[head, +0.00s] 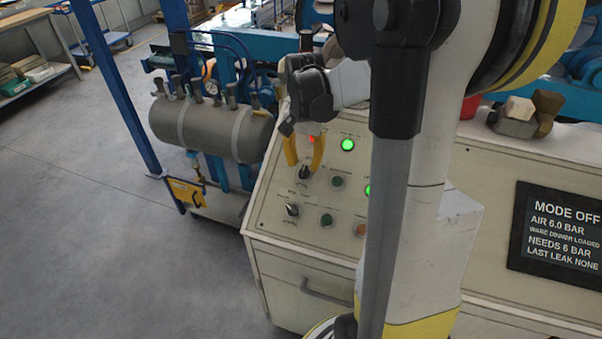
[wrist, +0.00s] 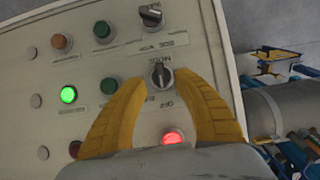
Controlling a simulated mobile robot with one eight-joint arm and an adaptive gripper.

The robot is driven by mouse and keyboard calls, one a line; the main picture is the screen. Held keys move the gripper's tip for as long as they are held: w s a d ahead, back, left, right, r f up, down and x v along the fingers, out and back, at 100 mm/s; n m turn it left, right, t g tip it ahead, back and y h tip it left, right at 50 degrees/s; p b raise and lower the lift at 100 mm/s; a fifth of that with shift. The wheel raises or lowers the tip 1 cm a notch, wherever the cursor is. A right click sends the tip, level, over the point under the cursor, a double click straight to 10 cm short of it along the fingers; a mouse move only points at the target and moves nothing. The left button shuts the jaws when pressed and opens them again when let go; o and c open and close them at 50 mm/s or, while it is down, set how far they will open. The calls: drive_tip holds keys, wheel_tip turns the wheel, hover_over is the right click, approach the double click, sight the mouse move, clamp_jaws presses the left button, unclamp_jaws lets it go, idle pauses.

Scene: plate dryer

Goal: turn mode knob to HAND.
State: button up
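A dark rotary knob with a pale pointer mark (wrist: 160,75) sits on the cream control panel (head: 262,205). Small print surrounds it, too blurred and inverted to read surely. My gripper (wrist: 160,78) is open, its two yellow fingers on either side of this knob, with gaps visible at both sides. In the head view my gripper (head: 303,166) reaches down over the panel, and the knob (head: 304,173) shows between the fingertips. A second dark knob (head: 292,210) sits lower on the panel; it also shows at the top of the wrist view (wrist: 150,14). The display (head: 562,232) reads MODE OFF.
Green lamps (head: 348,145), a red lamp (wrist: 173,137) and several buttons (head: 326,220) surround the knobs. A grey tank (head: 210,128) and a blue post (head: 118,85) stand left. My arm hides part of the panel. Open floor lies at left.

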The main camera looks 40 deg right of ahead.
sight(302, 170)
drive_tip(key=shift+f+b, duration=0.4)
drive_tip(key=shift+f, duration=1.35)
clamp_jaws()
drive_tip(key=shift+a, duration=0.1)
drive_tip(key=n+g+h, duration=0.1)
drive_tip(key=n, duration=0.2)
drive_tip(key=shift+w+n+g, duration=0.1)
drive_tip(key=shift+n+g, duration=0.2)
drive_tip(key=shift+n, duration=0.1)
drive_tip(key=shift+n+g+h, duration=0.6)
drive_tip(key=shift+n+h, duration=0.6)
drive_tip(key=shift+n, duration=0.8)
